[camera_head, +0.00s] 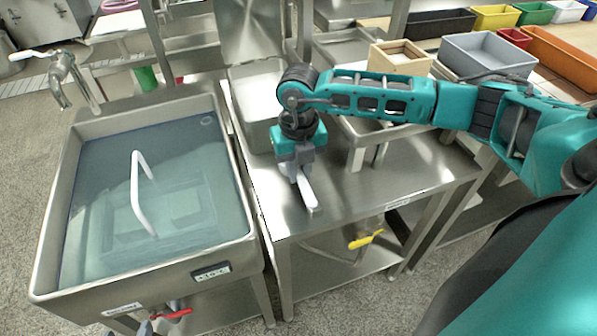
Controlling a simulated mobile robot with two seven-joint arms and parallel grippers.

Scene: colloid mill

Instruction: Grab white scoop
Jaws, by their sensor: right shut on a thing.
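My right gripper (296,174) points down over the steel table to the right of the sink. It is shut on a slim white piece, which I take to be the white scoop (308,194). This piece extends from the fingers toward the table's front edge. Most of its shape is hidden by the gripper and I cannot tell whether it touches the table top.
A steel sink (247,240) full of water is at the left, with a bent white bar (137,190) standing out of it and a faucet (62,75) behind. The steel table (375,195) is clear to the gripper's right. A wooden box (400,62) and grey bin (487,55) stand behind my right arm.

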